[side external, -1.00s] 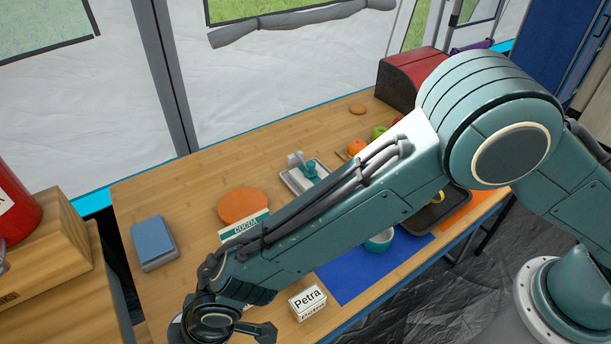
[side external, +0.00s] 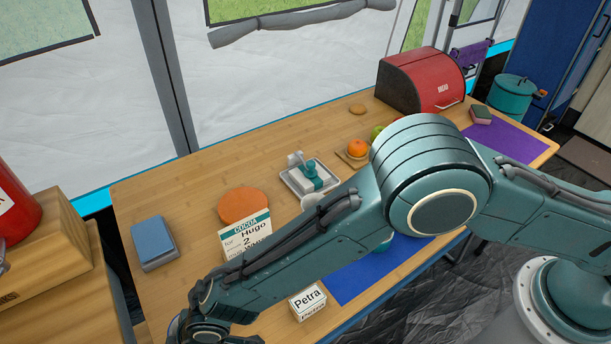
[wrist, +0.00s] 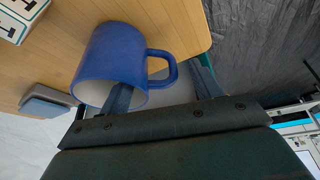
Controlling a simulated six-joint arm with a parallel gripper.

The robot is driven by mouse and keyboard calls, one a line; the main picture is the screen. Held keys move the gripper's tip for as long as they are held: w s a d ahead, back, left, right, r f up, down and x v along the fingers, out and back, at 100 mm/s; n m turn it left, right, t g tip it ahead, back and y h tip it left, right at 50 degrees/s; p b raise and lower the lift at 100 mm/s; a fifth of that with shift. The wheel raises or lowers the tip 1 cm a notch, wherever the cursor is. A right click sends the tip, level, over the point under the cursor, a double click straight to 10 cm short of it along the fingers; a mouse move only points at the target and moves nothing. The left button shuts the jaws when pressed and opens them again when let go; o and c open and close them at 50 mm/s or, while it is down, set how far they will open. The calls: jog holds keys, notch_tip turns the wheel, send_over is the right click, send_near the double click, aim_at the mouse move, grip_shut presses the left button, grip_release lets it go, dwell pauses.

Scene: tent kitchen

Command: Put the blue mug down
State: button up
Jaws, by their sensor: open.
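The blue mug (wrist: 108,55) is in the wrist view, its mouth facing my camera and its handle (wrist: 163,68) pointing right. My gripper (wrist: 163,80) is open around the mug's wall and handle side. One finger reaches into the mug's mouth and the other is beyond the handle. The pale wooden table (wrist: 180,22) is behind the mug; I cannot tell whether its base touches the wood. In the side external view my gripper is cut off at the bottom left, and the mug cannot be made out there.
A white name block marked Petra (side external: 308,302) stands near the table's front edge beside a blue mat (side external: 350,285). A cocoa card (side external: 247,235), an orange disc (side external: 243,204) and a blue-grey block (side external: 153,242) are farther back. The table between block and disc is clear.

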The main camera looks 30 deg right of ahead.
jog(key=shift+a+f, duration=0.2)
jog(key=shift+f, duration=0.2)
jog(key=shift+c, duration=0.2)
jog(key=c, duration=1.3)
jog(key=shift+r, duration=0.1)
notch_tip(320, 180, up, 20)
jog(key=shift+f, duration=0.1)
jog(key=shift+w, duration=0.1)
